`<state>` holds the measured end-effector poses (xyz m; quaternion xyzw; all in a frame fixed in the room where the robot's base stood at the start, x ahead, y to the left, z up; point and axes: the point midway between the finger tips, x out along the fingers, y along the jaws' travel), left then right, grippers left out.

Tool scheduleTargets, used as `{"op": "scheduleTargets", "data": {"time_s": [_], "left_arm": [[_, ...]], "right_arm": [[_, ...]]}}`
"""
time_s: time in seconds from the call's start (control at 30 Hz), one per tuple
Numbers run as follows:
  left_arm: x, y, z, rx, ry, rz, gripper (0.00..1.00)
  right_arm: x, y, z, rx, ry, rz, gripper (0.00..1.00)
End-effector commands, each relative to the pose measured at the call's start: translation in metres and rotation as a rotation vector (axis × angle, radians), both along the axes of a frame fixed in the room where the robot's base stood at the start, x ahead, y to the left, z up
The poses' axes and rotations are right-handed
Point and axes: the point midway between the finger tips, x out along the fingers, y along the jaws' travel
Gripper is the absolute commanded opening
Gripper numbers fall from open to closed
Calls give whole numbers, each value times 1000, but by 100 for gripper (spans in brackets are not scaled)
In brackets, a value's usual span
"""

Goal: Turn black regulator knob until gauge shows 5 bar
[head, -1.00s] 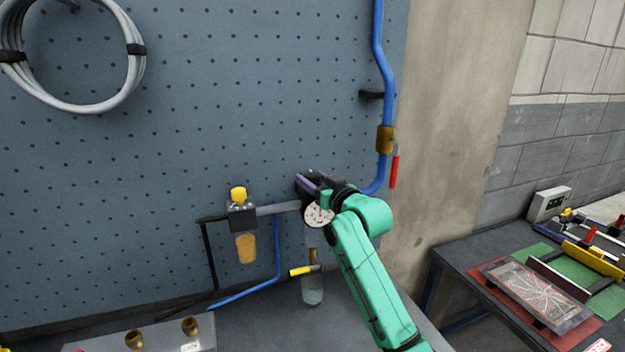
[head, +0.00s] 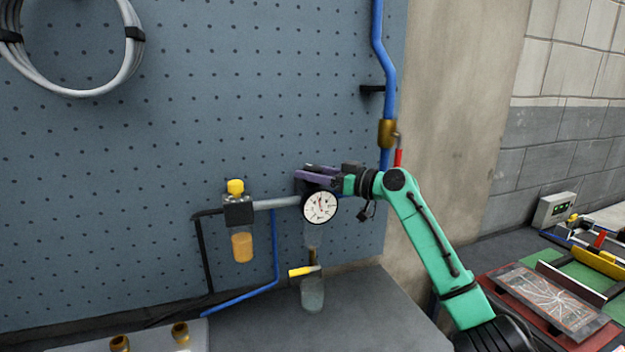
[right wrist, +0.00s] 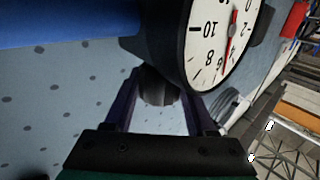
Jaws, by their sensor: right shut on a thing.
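The round white gauge (head: 320,206) with a black rim and red needle is on the regulator assembly on the pegboard. In the right wrist view the gauge (right wrist: 207,45) is upside down and partly cut off. Its needle points near the 6; the exact reading is unclear. My right gripper (head: 318,173) comes from the right, just above the gauge. In the right wrist view the black regulator knob (right wrist: 158,88) is between its purple fingers, shut on it. The knob is mostly hidden in the head view. My left gripper is not in view.
A filter with a yellow top (head: 236,187) and amber bowl is left of the gauge. A clear bowl (head: 312,295) and yellow-handled valve (head: 302,271) are below. A blue pipe (head: 386,60) with a red lever (head: 398,158) runs at the right. The grey bench (head: 350,315) is largely clear.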

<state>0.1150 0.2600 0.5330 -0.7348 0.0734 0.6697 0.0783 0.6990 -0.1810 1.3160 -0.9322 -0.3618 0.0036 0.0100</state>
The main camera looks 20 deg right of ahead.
Motion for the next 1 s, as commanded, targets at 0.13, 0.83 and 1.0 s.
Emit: {"op": "scheduleTargets", "data": {"time_s": [0.13, 0.83, 1.0], "left_arm": [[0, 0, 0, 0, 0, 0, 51], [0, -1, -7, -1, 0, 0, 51], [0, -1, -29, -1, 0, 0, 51]], "right_arm": [[0, 0, 0, 2, 3, 5, 0], [-6, -6, -3, 1, 2, 2, 86], [-30, -29, -8, -1, 1, 0, 86]]}}
